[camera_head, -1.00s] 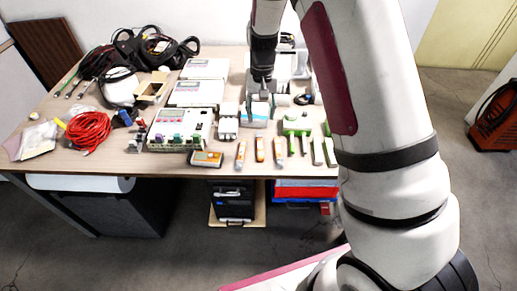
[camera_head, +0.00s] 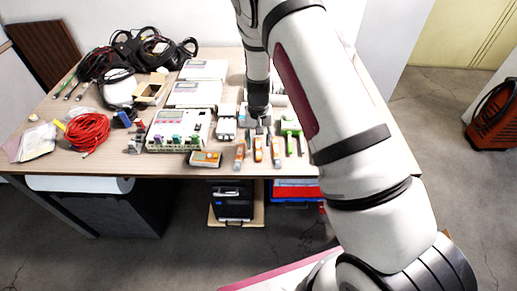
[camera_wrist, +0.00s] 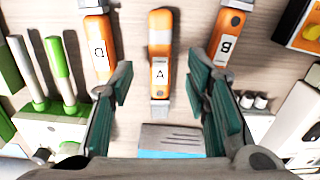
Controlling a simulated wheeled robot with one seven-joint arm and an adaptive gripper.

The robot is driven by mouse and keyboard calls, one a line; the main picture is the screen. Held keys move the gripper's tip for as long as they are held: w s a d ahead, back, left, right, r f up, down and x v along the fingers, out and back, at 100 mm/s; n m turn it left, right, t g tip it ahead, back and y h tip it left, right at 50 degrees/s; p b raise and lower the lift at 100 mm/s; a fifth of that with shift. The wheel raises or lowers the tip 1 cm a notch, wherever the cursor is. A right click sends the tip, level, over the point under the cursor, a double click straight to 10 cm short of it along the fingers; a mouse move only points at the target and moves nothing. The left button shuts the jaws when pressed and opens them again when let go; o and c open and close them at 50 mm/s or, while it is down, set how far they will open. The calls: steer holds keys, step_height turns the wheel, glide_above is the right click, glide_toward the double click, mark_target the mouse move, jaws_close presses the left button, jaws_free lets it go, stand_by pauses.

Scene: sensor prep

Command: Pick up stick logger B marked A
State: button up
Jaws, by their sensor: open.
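The stick logger marked A (camera_wrist: 160,45) is orange with a white label and lies in the middle of three similar sticks in the wrist view. In the head view the middle orange stick (camera_head: 258,152) lies near the table's front edge. My gripper (camera_wrist: 160,72) is open and empty, its green-padded fingers on either side of the A stick's line, apart from it. A stick marked B (camera_wrist: 228,40) lies to the right, and another lettered stick (camera_wrist: 98,48) to the left. In the head view my gripper (camera_head: 260,124) is just behind the sticks, partly hidden by my arm.
An orange meter (camera_head: 206,159) and a white control box (camera_head: 178,130) stand left of the sticks. Narrow bare table gaps separate the sticks.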

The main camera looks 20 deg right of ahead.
mark_target(258, 148)
steer(key=shift+f, duration=1.35)
jaws_close()
steer(key=shift+r, duration=0.15)
